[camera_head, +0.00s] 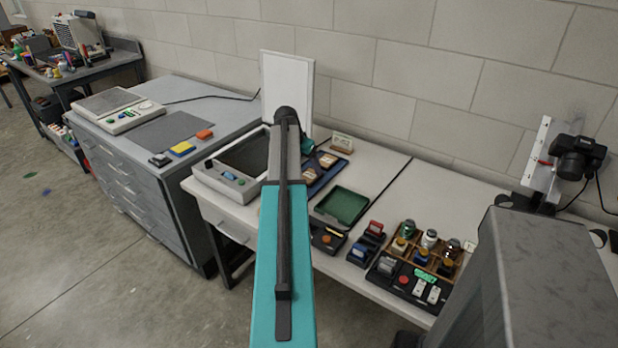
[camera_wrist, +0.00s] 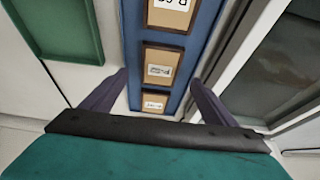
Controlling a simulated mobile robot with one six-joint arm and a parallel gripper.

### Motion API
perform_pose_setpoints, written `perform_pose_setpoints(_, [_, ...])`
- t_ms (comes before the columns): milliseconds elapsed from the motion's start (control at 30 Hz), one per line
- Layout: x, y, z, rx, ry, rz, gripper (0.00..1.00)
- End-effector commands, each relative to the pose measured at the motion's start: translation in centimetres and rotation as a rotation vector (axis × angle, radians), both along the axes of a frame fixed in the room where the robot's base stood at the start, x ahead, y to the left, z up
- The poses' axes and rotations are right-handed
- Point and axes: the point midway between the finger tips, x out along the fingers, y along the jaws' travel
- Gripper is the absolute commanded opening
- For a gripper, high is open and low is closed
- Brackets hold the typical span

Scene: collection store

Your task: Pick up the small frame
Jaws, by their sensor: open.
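Three brown-framed cards lie in a row in a blue tray (camera_wrist: 188,75). In the wrist view, the small frame (camera_wrist: 154,103) appears to be the lowest and smallest, next to the dark bar of my gripper. A middle frame (camera_wrist: 161,69) and a larger top frame (camera_wrist: 170,14), cut by the picture edge, lie beyond it. My gripper (camera_wrist: 158,78) is open and empty, its fingers on either side of the row and apart from the frames. In the head view the tray (camera_head: 318,187) is partly hidden by my arm.
A green tray (camera_head: 342,205) is right of the blue tray, and a grey-white device with a dark screen (camera_head: 240,162) is left. A white panel (camera_head: 300,90) stands behind. Stamps (camera_head: 368,240) and a wooden bottle rack (camera_head: 408,252) crowd the table's right.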

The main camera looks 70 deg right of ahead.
Motion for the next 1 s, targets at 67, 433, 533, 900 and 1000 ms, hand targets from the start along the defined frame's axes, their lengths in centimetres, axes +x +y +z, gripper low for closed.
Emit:
perform_pose_setpoints(67, [0.0, 0.0, -0.1, 0.000, 0.000, 0.000, 0.80])
perform_pose_setpoints(433, [-0.3, -1.0, -2.6, 0.001, 0.001, 0.001, 0.80])
perform_pose_setpoints(533, [-0.4, -1.4, -3.6, 0.001, 0.001, 0.001, 0.80])
perform_pose_setpoints(900, [-0.5, -1.8, -4.8, 0.000, 0.000, 0.002, 0.80])
perform_pose_setpoints(1000, [-0.4, -1.8, -4.8, 0.000, 0.000, 0.002, 0.80])
